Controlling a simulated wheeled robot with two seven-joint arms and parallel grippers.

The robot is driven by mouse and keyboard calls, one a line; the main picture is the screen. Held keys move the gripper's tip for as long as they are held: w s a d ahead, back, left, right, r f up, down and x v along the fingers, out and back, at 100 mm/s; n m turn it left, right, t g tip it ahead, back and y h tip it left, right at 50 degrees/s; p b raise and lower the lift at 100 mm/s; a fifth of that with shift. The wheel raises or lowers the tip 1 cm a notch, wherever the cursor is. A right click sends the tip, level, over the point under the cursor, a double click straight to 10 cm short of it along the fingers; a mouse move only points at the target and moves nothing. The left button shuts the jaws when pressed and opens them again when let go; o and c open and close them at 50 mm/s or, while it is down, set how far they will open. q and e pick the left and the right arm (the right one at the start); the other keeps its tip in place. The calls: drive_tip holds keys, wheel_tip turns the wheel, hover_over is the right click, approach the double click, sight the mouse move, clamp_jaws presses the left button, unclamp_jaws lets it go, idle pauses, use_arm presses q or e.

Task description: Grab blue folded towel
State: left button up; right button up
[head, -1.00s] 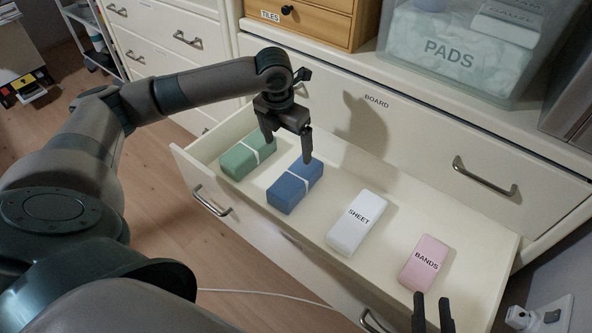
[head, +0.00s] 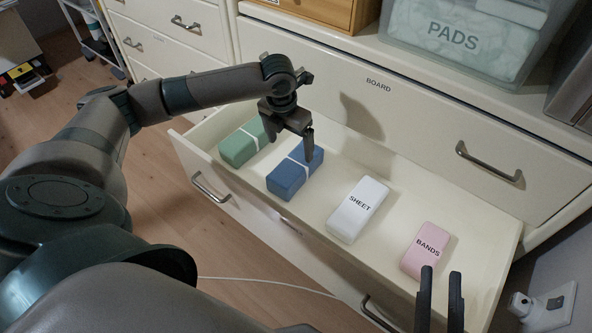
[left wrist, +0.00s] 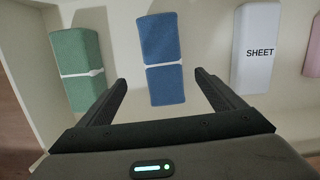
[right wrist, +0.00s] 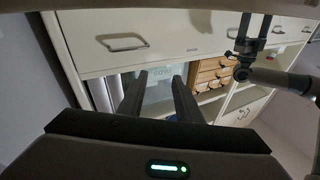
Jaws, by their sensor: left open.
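The blue folded towel (head: 288,181) with a white band lies in the open drawer, between a green folded towel (head: 238,149) and a white box marked SHEET (head: 357,210). My left gripper (head: 289,148) is open and empty above the far end of the blue towel. In the left wrist view the blue towel (left wrist: 162,42) lies ahead, lined up between the two spread fingers, with no contact visible; the green towel is on the left. My right gripper (head: 440,271) is open and empty near the drawer's front right, by the pink box.
The pink box marked BANDS (head: 425,250) lies at the drawer's right. The drawer's front wall (head: 262,212) and the cabinet face marked BOARD (head: 400,110) bound the space. A clear PADS bin (head: 455,45) stands on top.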

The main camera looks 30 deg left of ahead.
sight(296, 162)
use_arm(q)
drive_tip(key=f, duration=0.1)
drive_tip(key=f+b, duration=0.1)
drive_tip(key=f, duration=0.3)
drive_tip(key=shift+w+f, duration=0.15)
drive_tip(key=shift+w, duration=0.25)
drive_tip(key=shift+f, duration=0.25)
use_arm(e)
drive_tip(key=s+r+t+y, duration=0.1)
drive_tip(key=s+r+t, duration=0.2)
drive_tip(key=r, duration=0.2)
drive_tip(key=shift+r+t, duration=0.25)
drive_tip(key=shift+t, duration=0.05)
use_arm(q)
drive_tip(key=shift+w+d+f+b, duration=0.15)
drive_tip(key=shift+f+b, duration=0.35)
drive_tip(key=shift+f, duration=0.1)
drive_tip(key=f, duration=0.2)
drive_tip(key=f+b, duration=0.1)
drive_tip(key=shift+w+d, duration=0.25)
drive_tip(key=shift+w, duration=0.1)
drive_tip(key=shift+f, duration=0.45)
use_arm(e)
drive_tip(key=r+t, duration=0.1)
drive_tip(key=d+r+t, duration=0.1)
drive_tip(key=r, duration=0.1)
drive_tip(key=d+r+t, duration=0.1)
drive_tip(key=shift+w+r+y, duration=0.1)
drive_tip(key=shift+r+y, duration=0.05)
drive_tip(key=shift+y, duration=0.15)
